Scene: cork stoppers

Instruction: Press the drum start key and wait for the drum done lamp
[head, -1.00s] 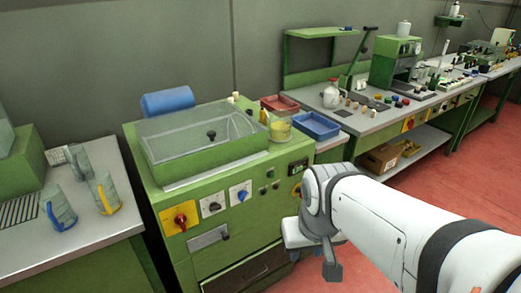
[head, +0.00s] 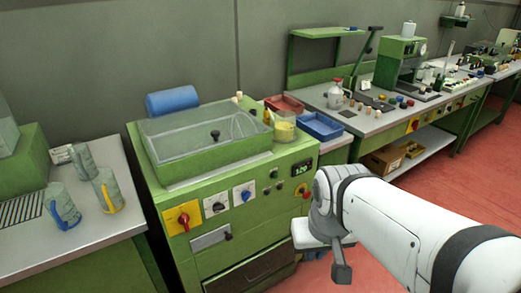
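The green drum machine (head: 185,173) stands in the middle, with a clear lid (head: 200,135) over its top. Its front panel carries a small display (head: 301,169) with lit green digits that seem to read 120. Several small round keys or lamps (head: 273,188) sit left of the display; their labels are too small to read, so I cannot tell the start key from the done lamp.
The panel also has a red switch on a yellow plate (head: 183,218), two rotary knobs and a red-yellow knob (head: 303,189) beside my arm. Mugs (head: 105,191) stand on the left bench.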

